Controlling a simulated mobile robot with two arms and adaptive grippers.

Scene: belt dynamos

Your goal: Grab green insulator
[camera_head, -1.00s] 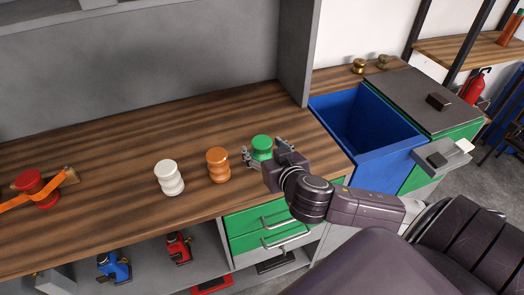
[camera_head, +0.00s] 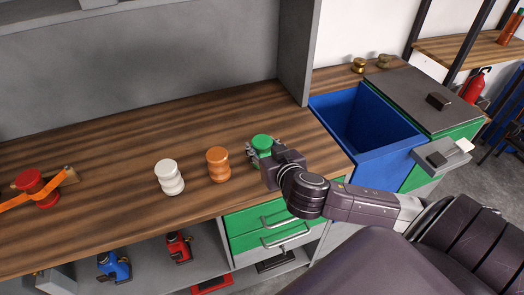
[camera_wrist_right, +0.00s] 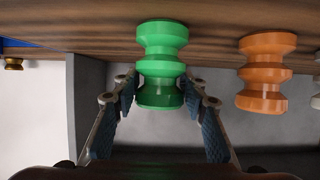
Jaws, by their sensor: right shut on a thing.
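The green insulator (camera_head: 262,143) stands upright on the wooden workbench (camera_head: 110,150), near its right end. My right gripper (camera_head: 262,154) is shut on it, with one finger on each side. In the right wrist view the green insulator (camera_wrist_right: 161,65) sits between the two fingers (camera_wrist_right: 161,98), and that picture appears upside down. The gripper hides part of the insulator in the head view. My left gripper is not in view.
An orange insulator (camera_head: 218,165) and a white insulator (camera_head: 169,178) stand left of the green one. A red spool with an orange belt (camera_head: 37,188) is at far left. A blue bin (camera_head: 375,150) is to the right, past a grey upright panel (camera_head: 300,50).

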